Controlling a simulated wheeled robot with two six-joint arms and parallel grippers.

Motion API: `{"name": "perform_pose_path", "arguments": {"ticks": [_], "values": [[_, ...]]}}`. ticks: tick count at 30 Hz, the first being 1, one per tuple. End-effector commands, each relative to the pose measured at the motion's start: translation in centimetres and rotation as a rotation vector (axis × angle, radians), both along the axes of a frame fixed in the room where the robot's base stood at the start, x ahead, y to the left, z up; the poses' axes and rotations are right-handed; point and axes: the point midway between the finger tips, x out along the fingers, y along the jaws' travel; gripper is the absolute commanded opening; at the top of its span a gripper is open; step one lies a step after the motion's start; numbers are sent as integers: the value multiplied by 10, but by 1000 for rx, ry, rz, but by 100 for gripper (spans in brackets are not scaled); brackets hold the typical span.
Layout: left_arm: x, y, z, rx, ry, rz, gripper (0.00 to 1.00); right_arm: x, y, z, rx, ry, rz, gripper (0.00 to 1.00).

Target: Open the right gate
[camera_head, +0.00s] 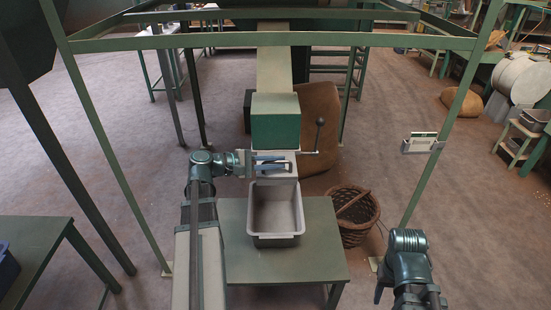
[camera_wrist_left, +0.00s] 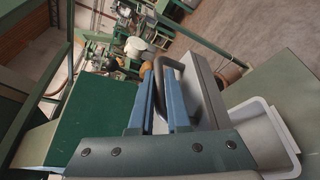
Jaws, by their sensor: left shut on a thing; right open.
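The gate (camera_head: 278,169) is a pale grey plate under the green hopper chute (camera_head: 275,120), above the grey bin. My left gripper (camera_head: 272,160) reaches in from the left, its blue fingers closed around the gate's handle. In the left wrist view my left gripper (camera_wrist_left: 158,100) has the dark bar handle (camera_wrist_left: 169,72) between its fingers, beside the grey plate (camera_wrist_left: 207,92). How far the gate is open is hard to tell, and no nuts show falling. Part of my right arm shows at lower right in the head view; its fingertips are not visible.
The grey bin (camera_head: 277,239) stands on a green table (camera_head: 325,262) below the gate. A lever with a black knob (camera_head: 319,122) sticks out right of the chute. A wicker basket (camera_head: 368,232) stands right of the table. Green frame posts (camera_head: 437,150) stand at both sides.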

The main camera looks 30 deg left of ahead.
Motion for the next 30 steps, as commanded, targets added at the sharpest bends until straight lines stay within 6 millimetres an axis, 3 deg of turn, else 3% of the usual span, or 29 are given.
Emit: {"name": "perform_pose_path", "arguments": {"ticks": [1,6,14,15,20,30], "values": [[-11,-7,-1,2,2,-2,0,0,0,0,0,0,0,50],[-25,-16,-1,2,3,-2,0,0,0,0,0,0,0,50],[-25,-15,-1,3,3,-3,0,0,0,0,0,0,0,50],[-24,-15,-1,3,3,-3,17,0,0,0,0,0,0,50],[-24,-15,-1,1,2,-2,45,0,0,0,0,0,0,50],[-26,-13,1,1,1,0,45,0,0,1,0,0,0,50]]}}
